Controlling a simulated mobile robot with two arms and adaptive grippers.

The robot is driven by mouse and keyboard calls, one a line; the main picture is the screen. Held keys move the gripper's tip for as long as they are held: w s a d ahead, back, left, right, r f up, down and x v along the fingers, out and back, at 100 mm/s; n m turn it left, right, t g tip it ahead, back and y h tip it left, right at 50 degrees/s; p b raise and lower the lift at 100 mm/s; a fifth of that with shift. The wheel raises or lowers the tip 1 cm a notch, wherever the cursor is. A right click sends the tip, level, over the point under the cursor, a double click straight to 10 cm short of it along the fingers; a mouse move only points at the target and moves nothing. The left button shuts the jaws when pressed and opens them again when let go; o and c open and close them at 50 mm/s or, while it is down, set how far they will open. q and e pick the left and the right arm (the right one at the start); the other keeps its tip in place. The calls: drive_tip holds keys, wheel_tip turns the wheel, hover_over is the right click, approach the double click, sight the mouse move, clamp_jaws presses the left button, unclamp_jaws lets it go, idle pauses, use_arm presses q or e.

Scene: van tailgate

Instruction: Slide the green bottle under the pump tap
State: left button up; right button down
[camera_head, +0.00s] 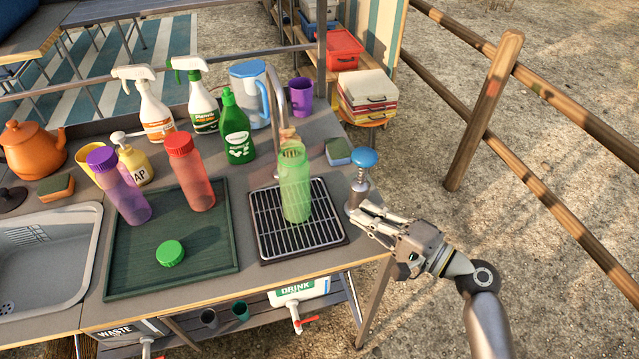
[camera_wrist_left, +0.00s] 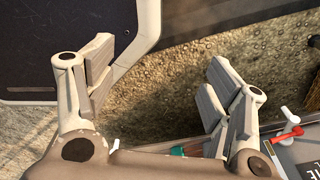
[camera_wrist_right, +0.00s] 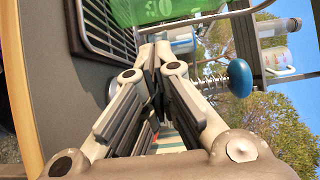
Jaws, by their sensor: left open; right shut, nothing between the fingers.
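The translucent green bottle (camera_head: 295,185) stands upright without a lid on the black drip grate (camera_head: 265,222), right under the curved tap (camera_head: 272,85). Its lower part also shows in the right wrist view (camera_wrist_right: 165,10). The blue-topped pump (camera_head: 362,170) with a spring stands right of the grate; its blue knob shows in the right wrist view (camera_wrist_right: 240,77). My right gripper (camera_head: 358,212) is shut and empty at the counter's right side, close to the pump base. A green lid (camera_head: 170,253) lies on the dark tray. My left gripper (camera_wrist_left: 155,75) is open and empty, away from the counter top.
The dark green tray (camera_head: 125,270) holds a purple-lidded bottle (camera_head: 118,187) and a red bottle (camera_head: 190,173). Spray bottles (camera_head: 155,108), a green detergent bottle (camera_head: 236,130) and a jug (camera_head: 247,95) stand behind. A sponge (camera_head: 338,150) lies near the pump.

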drive_tip(key=p+x, duration=0.2)
drive_tip(key=x, duration=0.6)
drive_tip(key=shift+w+a+r, duration=0.15)
drive_tip(key=shift+a, duration=0.05)
use_arm(q)
drive_tip(key=shift+s+d+r, duration=0.2)
drive_tip(key=shift+r, duration=0.45)
drive_tip(key=shift+s+d+r, duration=0.2)
drive_tip(key=shift+r, duration=0.4)
use_arm(e)
drive_tip(key=shift+w+a, duration=0.3)
drive_tip(key=shift+a, duration=0.05)
drive_tip(key=shift+s+a, duration=0.15)
drive_tip(key=shift+a, duration=0.6)
use_arm(q)
drive_tip(key=shift+w+a+f, duration=0.1)
drive_tip(key=shift+f, duration=0.15)
use_arm(e)
drive_tip(key=shift+a, duration=0.35)
drive_tip(key=shift+d, duration=0.1)
